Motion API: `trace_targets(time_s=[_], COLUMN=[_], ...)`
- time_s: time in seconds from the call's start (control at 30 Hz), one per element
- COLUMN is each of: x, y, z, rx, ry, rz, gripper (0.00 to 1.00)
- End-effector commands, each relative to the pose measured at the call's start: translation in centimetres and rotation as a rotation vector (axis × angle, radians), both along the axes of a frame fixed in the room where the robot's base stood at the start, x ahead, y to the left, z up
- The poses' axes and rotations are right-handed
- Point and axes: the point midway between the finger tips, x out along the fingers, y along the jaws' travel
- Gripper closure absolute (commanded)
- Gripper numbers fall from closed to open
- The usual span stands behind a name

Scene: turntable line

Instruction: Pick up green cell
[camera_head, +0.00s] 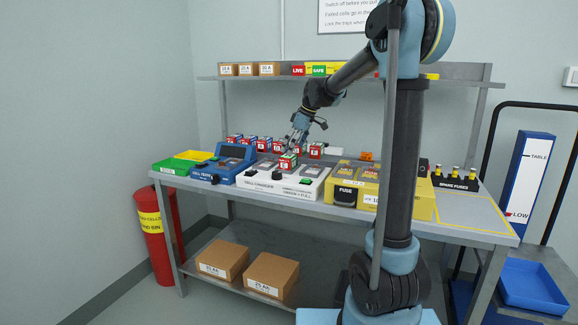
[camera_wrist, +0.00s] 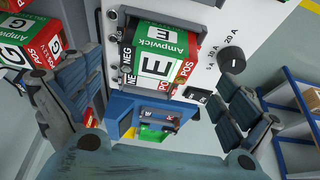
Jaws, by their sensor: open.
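The green cell (camera_head: 288,162) stands in the white cell charger (camera_head: 280,184) on the bench, at the front of the row of cells. In the wrist view the green cell (camera_wrist: 160,50) shows a green "Ampwick" label, a white panel with a black E, and red POS and black NEG sides. My gripper (camera_head: 301,135) is above and just behind the cell in the head view. In the wrist view my gripper (camera_wrist: 152,88) has its fingers spread wide, one to each side of the cell's line, with nothing between them.
Several red-and-white cells (camera_head: 249,142) stand in a row behind. A blue cell tester (camera_head: 232,163) is left of the charger, a yellow fuse unit (camera_head: 352,186) right of it. Other cells (camera_wrist: 14,52) sit close to the left finger. A shelf (camera_head: 350,77) hangs above.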

Motion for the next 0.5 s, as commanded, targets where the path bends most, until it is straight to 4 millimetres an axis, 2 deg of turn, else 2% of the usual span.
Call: trace_targets(time_s=[0.3, 0.5], x=[1.0, 1.1], y=[1.2, 1.7], z=[-3.4, -4.7], rx=[0.0, 0.0], ry=[0.0, 0.0], rz=[0.0, 0.0], gripper=[0.02, 0.02])
